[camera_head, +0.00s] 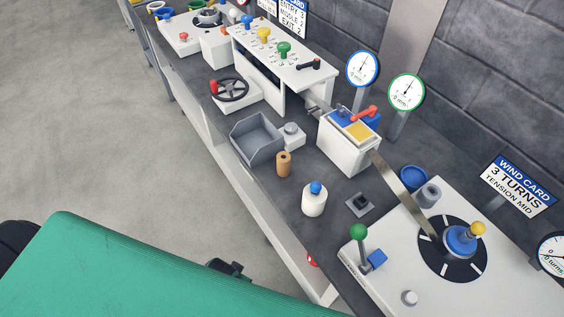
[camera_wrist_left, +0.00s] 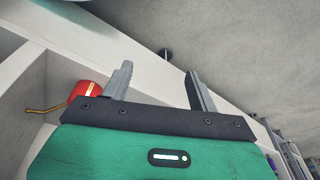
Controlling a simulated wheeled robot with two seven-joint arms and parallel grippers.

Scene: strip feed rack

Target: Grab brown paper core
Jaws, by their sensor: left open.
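The brown paper core (camera_head: 284,164) stands upright on the dark bench top (camera_head: 328,180), in front of the grey open bin and behind the white bottle with a blue cap. My left gripper (camera_wrist_left: 160,88) is open in the left wrist view, its two grey fingers apart with nothing between them. Below them in that view are the floor and a pale bench frame; the core is not in that view. In the head view my green left arm fills the lower left, and its fingers cannot be made out clearly. My right gripper is in neither view.
The grey bin (camera_head: 258,138), white bottle (camera_head: 314,201) and white block machine (camera_head: 347,145) stand near the core. A winding station (camera_head: 400,280) with a green-knobbed lever is at the lower right. Open floor (camera_head: 120,150) lies left of the bench. A red item (camera_wrist_left: 88,89) shows beside my gripper.

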